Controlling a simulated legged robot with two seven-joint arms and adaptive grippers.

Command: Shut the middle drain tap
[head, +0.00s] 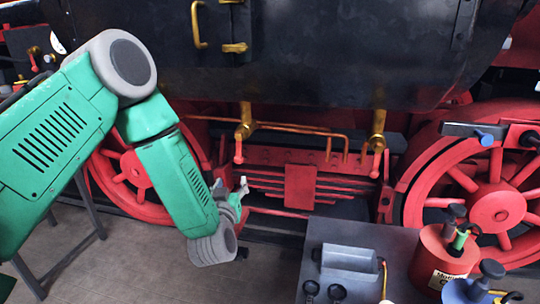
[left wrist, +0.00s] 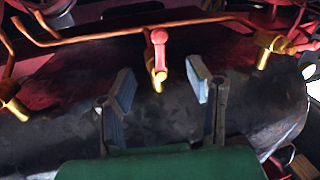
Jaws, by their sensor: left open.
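The middle drain tap is a brass tap (left wrist: 157,78) with a red-ended handle (left wrist: 157,38), seen in the left wrist view. My left gripper (left wrist: 160,85) is open, with one finger on each side of the tap's line and the tap appearing beyond or between the fingertips. I see no contact. In the head view my left gripper (head: 231,187) is below a hanging brass tap with a red handle (head: 239,150), which looks like the same tap. Another brass tap (head: 378,125) with a red handle hangs to the right. My right gripper is not in view.
A dark boiler body (head: 340,50) hangs over the taps, and a copper pipe (left wrist: 100,32) runs alongside them. Red wheels (head: 490,205) flank the red frame. A grey table (head: 395,245) with an oil can (head: 445,255) stands front right. Open floor lies at lower left.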

